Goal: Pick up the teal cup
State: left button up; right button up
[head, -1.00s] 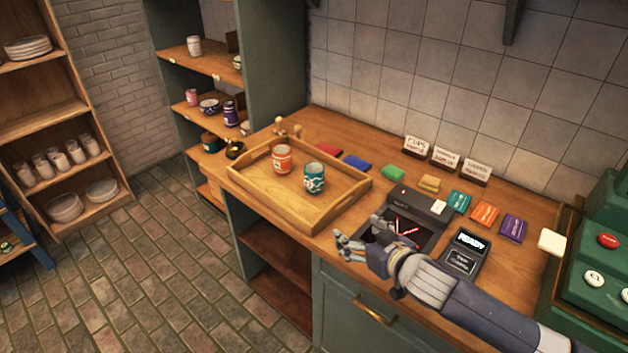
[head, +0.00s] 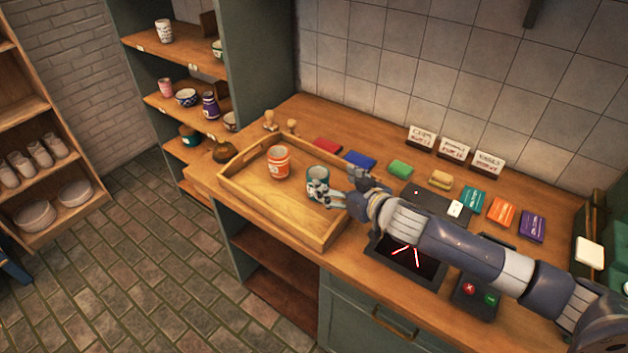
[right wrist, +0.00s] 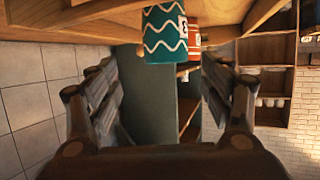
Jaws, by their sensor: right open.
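The teal cup (head: 317,176) stands upright in the wooden tray (head: 262,205), near its right side. In the head view my right gripper (head: 336,192) is at the cup and hides part of its lower front. In the right wrist view the teal cup (right wrist: 165,36) with white wavy lines shows ahead, between and beyond the open fingers of the right gripper (right wrist: 160,88). Whether a finger touches it I cannot tell. An orange cup (head: 278,162) with white bands stands to its left in the tray and shows behind it in the right wrist view (right wrist: 194,38). My left gripper is not in view.
Behind the tray lie red (head: 327,146), blue (head: 360,160) and green (head: 400,168) blocks. A dark device with red lines (head: 405,257) lies under my right arm. Shelves with cups (head: 185,100) stand left of the counter.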

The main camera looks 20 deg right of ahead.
aim_at(313, 170)
jog(key=p+x, duration=0.1)
jog(key=x, duration=0.2)
jog(key=a+p+x, duration=0.1)
jog(key=x, duration=0.3)
jog(key=shift+r, duration=0.25)
jog(key=shift+w+a+f, duration=0.1)
jog(key=shift+w+f, duration=0.15)
jog(key=shift+w, duration=0.05)
jog(key=shift+c, duration=0.5)
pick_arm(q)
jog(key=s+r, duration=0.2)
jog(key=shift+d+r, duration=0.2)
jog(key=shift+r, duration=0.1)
pick_arm(e)
jog(key=c, duration=1.2)
